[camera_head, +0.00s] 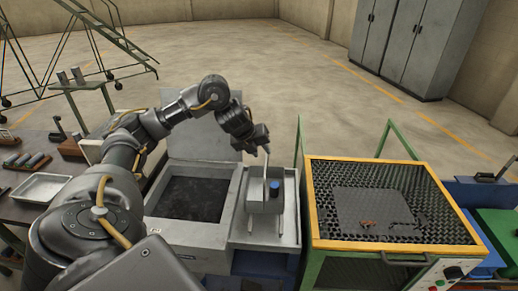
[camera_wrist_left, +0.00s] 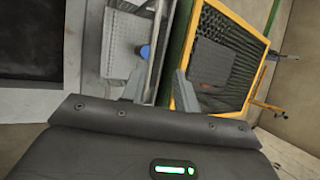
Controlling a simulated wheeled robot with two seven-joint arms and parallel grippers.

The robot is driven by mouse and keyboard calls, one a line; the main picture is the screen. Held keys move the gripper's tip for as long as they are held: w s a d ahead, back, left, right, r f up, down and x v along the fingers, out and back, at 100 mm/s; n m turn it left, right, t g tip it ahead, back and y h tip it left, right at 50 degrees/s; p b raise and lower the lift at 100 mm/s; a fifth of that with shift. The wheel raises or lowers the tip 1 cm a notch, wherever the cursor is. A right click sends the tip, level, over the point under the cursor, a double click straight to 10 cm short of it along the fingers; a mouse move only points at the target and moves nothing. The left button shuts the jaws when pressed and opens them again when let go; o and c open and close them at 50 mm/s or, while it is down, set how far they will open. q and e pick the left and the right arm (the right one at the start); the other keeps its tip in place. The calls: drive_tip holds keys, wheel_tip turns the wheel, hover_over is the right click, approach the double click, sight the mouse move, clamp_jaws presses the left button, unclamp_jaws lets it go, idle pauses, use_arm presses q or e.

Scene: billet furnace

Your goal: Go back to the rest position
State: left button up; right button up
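My left arm comes in from the left in the head view. My left gripper (camera_head: 262,147) is above a small grey basket (camera_head: 262,200) with a tall upright handle and a blue item (camera_head: 275,187) on it. In the left wrist view the two fingers (camera_wrist_left: 158,78) stand apart, with no object clearly held between them. The blue item also shows in the wrist view (camera_wrist_left: 145,51), just beyond the fingers. I cannot tell whether a finger touches the handle. My right gripper is not in view.
An open grey box (camera_head: 190,200) with dark contents is left of the basket. A yellow-framed mesh cage (camera_head: 385,240) with green posts stands to the right. A workbench with a white tray (camera_head: 40,188) is at the left. Open floor lies beyond, with grey cabinets (camera_head: 410,45) at the back.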

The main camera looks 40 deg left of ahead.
use_arm(q)
drive_tip(key=shift+s+r, duration=0.2)
drive_tip(key=shift+r, duration=0.05)
idle(0.4)
